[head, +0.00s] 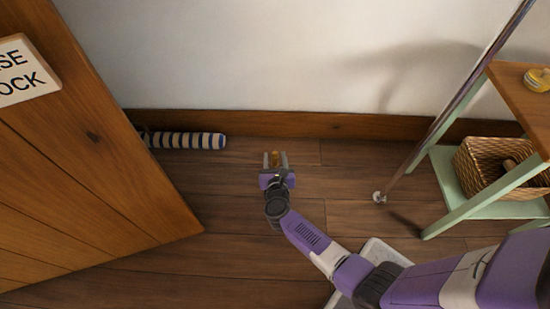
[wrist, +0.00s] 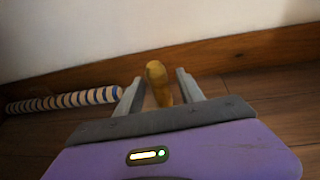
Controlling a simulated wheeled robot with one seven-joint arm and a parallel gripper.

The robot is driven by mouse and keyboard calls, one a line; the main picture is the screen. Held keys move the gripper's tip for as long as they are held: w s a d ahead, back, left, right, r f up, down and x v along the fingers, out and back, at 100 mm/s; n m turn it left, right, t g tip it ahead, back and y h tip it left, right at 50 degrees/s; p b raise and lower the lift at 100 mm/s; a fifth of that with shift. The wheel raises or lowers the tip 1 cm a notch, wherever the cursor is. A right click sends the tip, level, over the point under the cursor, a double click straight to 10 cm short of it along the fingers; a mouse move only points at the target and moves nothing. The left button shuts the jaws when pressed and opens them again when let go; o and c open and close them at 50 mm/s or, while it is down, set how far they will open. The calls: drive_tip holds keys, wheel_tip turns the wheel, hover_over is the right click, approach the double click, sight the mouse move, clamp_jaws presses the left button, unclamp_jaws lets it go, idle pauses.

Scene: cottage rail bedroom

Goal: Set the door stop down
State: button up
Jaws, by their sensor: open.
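The door stop (head: 275,158) is a small yellow-brown piece near the skirting board in the head view. In the wrist view the door stop (wrist: 158,83) stands between my two fingers, with a gap on each side. My gripper (head: 276,160) is open around it, low over the wooden floor; it also shows in the wrist view (wrist: 160,92). The lower end of the door stop is partly hidden by my gripper's body, so I cannot tell exactly how it meets the floor.
A striped draught roll (head: 185,140) lies along the wall at left, beside the wooden door (head: 90,170). A green shelf (head: 455,190) with a wicker basket (head: 490,165) and a slanting metal pole (head: 430,135) stand at right. Floor between is mostly clear.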

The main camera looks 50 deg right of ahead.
drive_tip(key=p+v, duration=0.3)
drive_tip(key=v, duration=0.9)
drive_tip(key=shift+p, duration=0.4)
drive_tip(key=s+a+r+m+t+y, duration=0.2)
drive_tip(key=s+a+r+m+y, duration=0.3)
drive_tip(key=s+r+m, duration=0.7)
drive_tip(key=s+a+r+m+t+y, duration=0.2)
drive_tip(key=s+a+r+m+y, duration=0.3)
drive_tip(key=s+a+r+m, duration=0.4)
wheel_tip(320, 180, up, 8)
drive_tip(key=s+m, duration=0.2)
drive_tip(key=m, duration=0.3)
drive_tip(key=shift+s+a+m+t+y, duration=0.2)
drive_tip(key=shift+s+m+t+y, duration=0.1)
drive_tip(key=shift+s+t, duration=0.1)
wheel_tip(320, 180, up, 28)
drive_tip(key=p, duration=2.8)
drive_tip(key=shift+r, duration=0.25)
